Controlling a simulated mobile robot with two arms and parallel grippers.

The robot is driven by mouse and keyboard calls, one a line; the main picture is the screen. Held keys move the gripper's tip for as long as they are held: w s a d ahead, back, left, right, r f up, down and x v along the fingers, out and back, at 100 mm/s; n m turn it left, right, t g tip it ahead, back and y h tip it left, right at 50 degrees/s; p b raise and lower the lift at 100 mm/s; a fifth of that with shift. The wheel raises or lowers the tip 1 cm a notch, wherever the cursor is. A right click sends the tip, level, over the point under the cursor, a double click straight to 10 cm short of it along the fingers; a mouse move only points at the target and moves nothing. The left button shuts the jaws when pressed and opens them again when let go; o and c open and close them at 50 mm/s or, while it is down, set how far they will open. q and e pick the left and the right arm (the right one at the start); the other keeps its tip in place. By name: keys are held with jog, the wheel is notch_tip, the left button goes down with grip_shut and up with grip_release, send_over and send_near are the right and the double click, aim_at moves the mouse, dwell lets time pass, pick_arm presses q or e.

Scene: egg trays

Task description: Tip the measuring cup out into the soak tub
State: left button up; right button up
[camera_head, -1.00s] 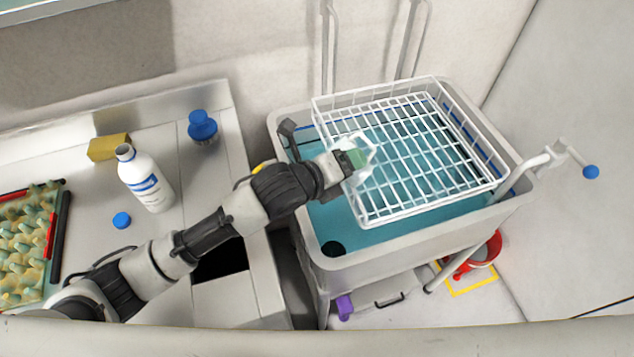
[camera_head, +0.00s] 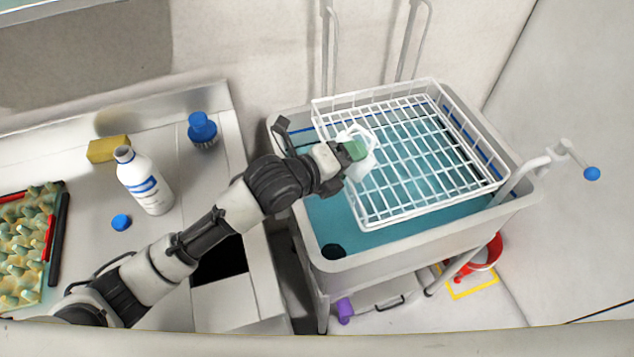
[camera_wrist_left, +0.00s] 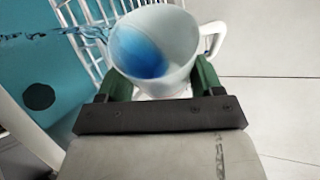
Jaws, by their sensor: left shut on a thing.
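My left gripper (camera_head: 356,150) is over the left side of the soak tub (camera_head: 440,238), above the wire basket (camera_head: 420,172). Its green fingers are shut on the white, translucent measuring cup (camera_head: 371,160). In the left wrist view the cup (camera_wrist_left: 187,42) sits between the fingers, its handle on the right and blue liquid (camera_wrist_left: 138,50) inside. The cup looks tilted. A rippled blue streak (camera_wrist_left: 40,35) runs left of the cup in that view; I cannot tell whether it is poured liquid. Teal liquid (camera_head: 375,235) fills the tub. My right gripper is out of view.
A crank handle (camera_head: 540,164) rises at the tub's right. A red bucket (camera_head: 488,252) is below.

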pick_arm(q)
jog(key=shift+a+r+n+h, duration=0.1)
jog(key=shift+r+n+h, duration=0.4)
jog(key=shift+r, duration=0.5)
jog(key=shift+s+r+n+h, duration=0.1)
jog(key=shift+r+n+h, duration=0.25)
jog(key=shift+r, duration=0.45)
jog(key=shift+r+n, duration=0.35)
jog(key=shift+r, duration=0.15)
jog(key=shift+h, duration=0.25)
